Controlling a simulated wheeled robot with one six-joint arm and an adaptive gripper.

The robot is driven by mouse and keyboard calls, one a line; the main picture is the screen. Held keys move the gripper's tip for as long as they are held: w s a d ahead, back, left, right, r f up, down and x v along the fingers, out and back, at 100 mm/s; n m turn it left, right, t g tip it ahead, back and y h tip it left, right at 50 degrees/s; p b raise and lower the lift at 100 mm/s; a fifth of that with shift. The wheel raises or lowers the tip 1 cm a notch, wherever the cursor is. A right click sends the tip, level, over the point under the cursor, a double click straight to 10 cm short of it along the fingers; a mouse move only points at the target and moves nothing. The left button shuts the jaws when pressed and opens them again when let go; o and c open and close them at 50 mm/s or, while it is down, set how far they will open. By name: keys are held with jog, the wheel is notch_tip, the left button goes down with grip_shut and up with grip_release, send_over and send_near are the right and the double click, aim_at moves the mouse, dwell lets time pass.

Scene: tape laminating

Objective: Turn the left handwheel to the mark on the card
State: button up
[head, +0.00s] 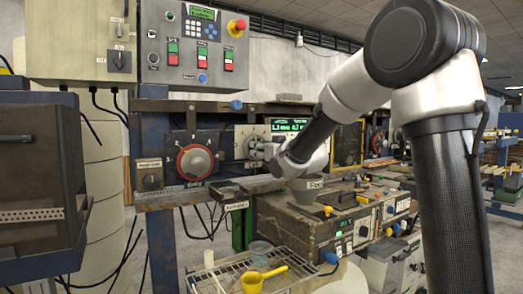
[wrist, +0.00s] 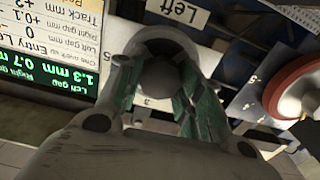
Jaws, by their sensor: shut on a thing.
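The left handwheel (wrist: 166,72) is a dark round knob with a paler ring behind it, under a tag reading "Left" (wrist: 178,11) in the wrist view. A white scale with a 5 and a 3 shows behind it. My gripper (wrist: 158,84) is shut on the handwheel, one green-grey finger on each side. In the head view my gripper (head: 262,151) reaches the pale panel (head: 243,133), and it hides most of the handwheel. The card (wrist: 52,28) lists gap and track values beside the handwheel; its mark cannot be made out.
A green readout (wrist: 50,75) below the card shows about 1.3 mm left gap and 0.7 mm right. A red dial (head: 194,161) sits close beside the handwheel.

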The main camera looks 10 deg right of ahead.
jog(key=n, duration=1.3)
jog(key=shift+a+n, duration=0.1)
jog(key=shift+n, duration=0.3)
dwell(0.4)
jog(key=o, duration=1)
jog(key=shift+o, duration=0.2)
jog(key=v, duration=1.2)
